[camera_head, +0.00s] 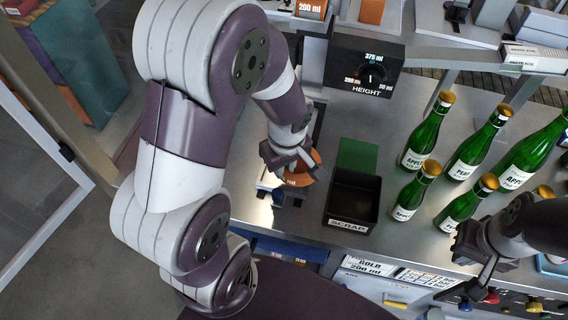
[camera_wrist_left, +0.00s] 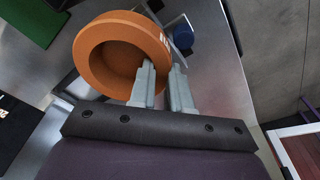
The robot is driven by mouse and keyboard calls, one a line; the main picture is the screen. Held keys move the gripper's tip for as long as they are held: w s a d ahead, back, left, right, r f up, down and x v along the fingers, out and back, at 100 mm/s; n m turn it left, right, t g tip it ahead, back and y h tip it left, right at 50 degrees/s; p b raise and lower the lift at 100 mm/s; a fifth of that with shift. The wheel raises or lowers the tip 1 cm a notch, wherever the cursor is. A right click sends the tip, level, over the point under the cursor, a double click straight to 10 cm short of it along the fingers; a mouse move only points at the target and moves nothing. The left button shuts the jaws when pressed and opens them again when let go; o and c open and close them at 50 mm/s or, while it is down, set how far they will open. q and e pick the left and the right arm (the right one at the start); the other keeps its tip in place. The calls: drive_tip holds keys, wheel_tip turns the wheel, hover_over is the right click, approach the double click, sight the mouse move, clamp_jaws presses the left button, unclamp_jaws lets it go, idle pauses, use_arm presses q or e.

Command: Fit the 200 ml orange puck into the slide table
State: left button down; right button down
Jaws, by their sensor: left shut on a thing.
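The orange puck (camera_head: 304,171) is a thick ring with an open hollow. In the left wrist view its near wall (camera_wrist_left: 90,72) is pinched between the fingers of my left gripper (camera_wrist_left: 163,75). In the head view my left gripper (camera_head: 298,160) holds it over the bench, left of the black scrap bin. A pale metal fixture (camera_head: 268,184), perhaps the slide table, shows partly below the gripper; my arm and the puck hide much of it. My right gripper (camera_head: 485,272) is at the lower right by the bench front; its jaw gap is unclear.
The scrap bin (camera_head: 352,200) stands right of the puck, with a green pad (camera_head: 357,155) behind it. Several green bottles (camera_head: 425,135) fill the right side. The height dial box (camera_head: 364,68) stands behind. A blue knob (camera_wrist_left: 183,37) is beyond the puck in the wrist view.

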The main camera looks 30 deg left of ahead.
use_arm(q)
drive_tip(key=w+a+f, duration=0.1)
drive_tip(key=a, duration=0.1)
drive_tip(key=w+a+f+p, duration=0.1)
drive_tip(key=f, duration=0.1)
drive_tip(key=shift+w+a, duration=0.15)
drive_tip(key=shift+a, duration=0.2)
wheel_tip(320, 180, down, 4)
drive_tip(key=shift+a+r+b, duration=0.1)
drive_tip(key=shift+a+b, duration=0.05)
drive_tip(key=shift+b, duration=0.25)
drive_tip(key=shift+f, duration=0.2)
drive_tip(key=c, duration=1.4)
unclamp_jaws()
drive_tip(key=shift+r, duration=0.1)
drive_tip(key=shift+o, duration=0.2)
